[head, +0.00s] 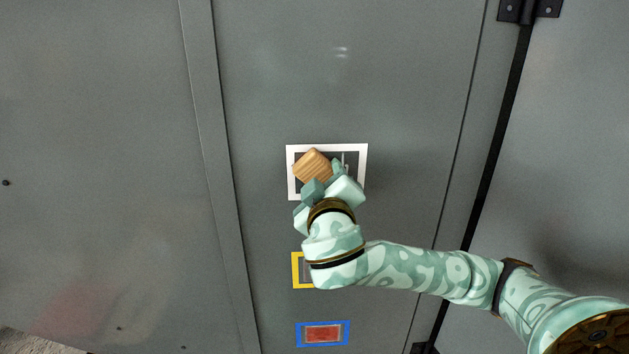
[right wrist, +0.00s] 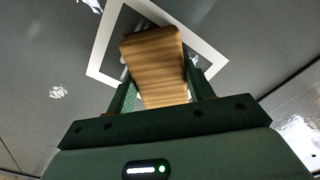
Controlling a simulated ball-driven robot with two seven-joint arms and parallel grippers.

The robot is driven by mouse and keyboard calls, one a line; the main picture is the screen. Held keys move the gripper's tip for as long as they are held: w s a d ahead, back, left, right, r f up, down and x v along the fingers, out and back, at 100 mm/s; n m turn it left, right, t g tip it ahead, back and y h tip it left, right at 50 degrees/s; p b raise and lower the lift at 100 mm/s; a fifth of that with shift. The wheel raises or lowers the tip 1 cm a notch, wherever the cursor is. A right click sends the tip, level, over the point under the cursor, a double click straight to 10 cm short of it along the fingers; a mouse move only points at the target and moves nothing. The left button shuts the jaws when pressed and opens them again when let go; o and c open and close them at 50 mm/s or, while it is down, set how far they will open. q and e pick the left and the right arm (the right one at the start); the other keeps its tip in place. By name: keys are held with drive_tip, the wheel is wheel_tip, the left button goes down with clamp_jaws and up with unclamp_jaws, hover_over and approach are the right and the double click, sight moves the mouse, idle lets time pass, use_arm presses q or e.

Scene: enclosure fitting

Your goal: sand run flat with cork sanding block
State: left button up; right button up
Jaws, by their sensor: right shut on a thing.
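The cork sanding block (head: 313,165) is a brown, wood-coloured block held in my right gripper (head: 325,178). In the right wrist view the block (right wrist: 155,62) sits between the two green fingers of the gripper (right wrist: 157,92), which are shut on it. The block is at a white square frame (head: 327,147) on the grey panel, over the left part of the dark area inside it. The white frame also shows tilted in the right wrist view (right wrist: 101,45). I cannot tell whether the block touches the surface. My left gripper is not in view.
Below the white frame are a yellow frame (head: 297,270), partly hidden by my right arm, and a blue frame (head: 323,346) around a red patch (head: 323,334). A black hinge (head: 529,10) is at top right. The grey panel (head: 340,90) above is clear.

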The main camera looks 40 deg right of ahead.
sight(348, 170)
drive_tip(key=shift+s+d, duration=0.35)
drive_tip(key=shift+d, duration=0.25)
drive_tip(key=shift+s+d, duration=0.3)
drive_tip(key=shift+d, duration=0.3)
drive_tip(key=shift+s+d, duration=0.3)
drive_tip(key=shift+d, duration=0.25)
drive_tip(key=shift+s+d, duration=0.3)
drive_tip(key=shift+d, duration=0.2)
drive_tip(key=shift+s+d+r, duration=0.1)
drive_tip(key=shift+s+d, duration=0.15)
drive_tip(key=shift+d, duration=0.05)
drive_tip(key=shift+w+a, duration=0.25)
drive_tip(key=shift+a, duration=0.2)
drive_tip(key=shift+w+a+p, duration=0.55)
drive_tip(key=shift+w+a, duration=0.15)
drive_tip(key=shift+a, duration=0.35)
drive_tip(key=w+a, duration=0.1)
drive_tip(key=a, duration=0.2)
drive_tip(key=w+a+p, duration=0.1)
drive_tip(key=shift+w+a, duration=0.2)
drive_tip(key=shift+w, duration=0.15)
drive_tip(key=shift+w+a, duration=0.4)
drive_tip(key=shift+a, duration=0.25)
